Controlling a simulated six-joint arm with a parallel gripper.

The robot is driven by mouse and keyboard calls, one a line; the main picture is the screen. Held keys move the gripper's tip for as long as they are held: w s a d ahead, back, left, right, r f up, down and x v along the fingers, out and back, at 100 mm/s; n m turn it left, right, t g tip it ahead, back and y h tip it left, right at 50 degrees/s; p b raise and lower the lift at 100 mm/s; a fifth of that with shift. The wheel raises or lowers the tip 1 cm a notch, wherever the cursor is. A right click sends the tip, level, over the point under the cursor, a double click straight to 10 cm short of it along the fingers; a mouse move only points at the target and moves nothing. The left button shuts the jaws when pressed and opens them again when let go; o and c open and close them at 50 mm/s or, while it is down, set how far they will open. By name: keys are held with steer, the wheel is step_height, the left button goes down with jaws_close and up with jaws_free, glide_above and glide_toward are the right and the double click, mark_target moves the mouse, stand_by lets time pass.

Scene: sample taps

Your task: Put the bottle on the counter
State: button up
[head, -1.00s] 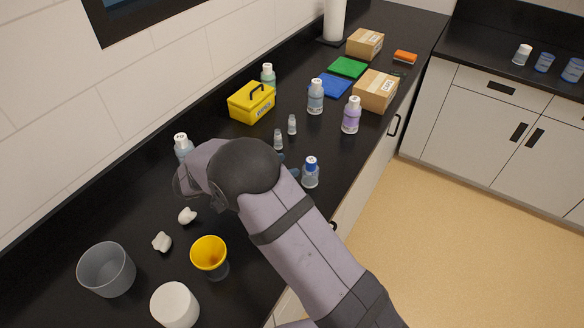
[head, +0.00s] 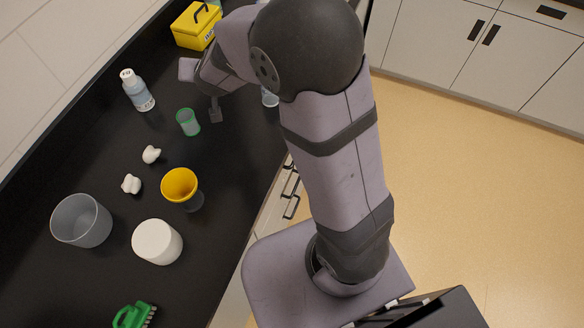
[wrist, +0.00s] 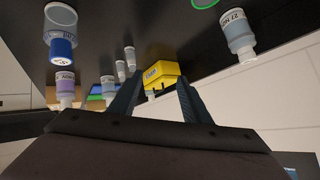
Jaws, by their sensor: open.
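Several bottles stand on the black counter (head: 110,150). A pale blue one with a white cap (head: 137,91) stands to the left of my gripper (head: 201,92); a labelled bottle (wrist: 238,35) also shows at the upper right of the wrist view. A clear bottle with a blue cap (wrist: 61,35) is at the upper left of the wrist view, and a purple bottle (wrist: 65,88) is below it. My arm hides part of the counter in the head view.
A green-rimmed cup (head: 188,122) stands close to my gripper. A yellow box (head: 194,28) is farther back.

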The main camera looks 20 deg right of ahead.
steer(key=s+d+f+n+g, duration=0.1)
steer(key=s+d+f+g, duration=0.1)
steer(key=s, duration=0.8)
steer(key=s+d+f+n+g, duration=0.2)
steer(key=s+d+g, duration=0.2)
steer(key=s, duration=0.7)
steer(key=s+d+f+n+g, duration=0.1)
steer(key=s+d+f+g, duration=0.2)
steer(key=s, duration=0.7)
steer(key=shift+s+d+n+g, duration=0.2)
steer(key=shift+n+g, duration=0.1)
steer(key=shift+g, duration=0.4)
steer(key=shift+f, duration=0.15)
steer(key=d+f+h+b, duration=0.2)
steer(key=d+f+b, duration=0.1)
steer(key=f+b, duration=1.2)
steer(key=d+f+h+b, duration=0.1)
steer(key=d+f+b, duration=0.3)
steer(key=f+b, duration=1.05)
steer(key=a+f+y+b, duration=0.1)
steer(key=a+f+b, duration=0.2)
steer(key=f+b, duration=0.9)
steer(key=a+f+y+b, duration=0.2)
steer(key=a+f+b, duration=0.2)
steer(key=f+b, duration=0.9)
steer(key=shift+a, duration=0.1)
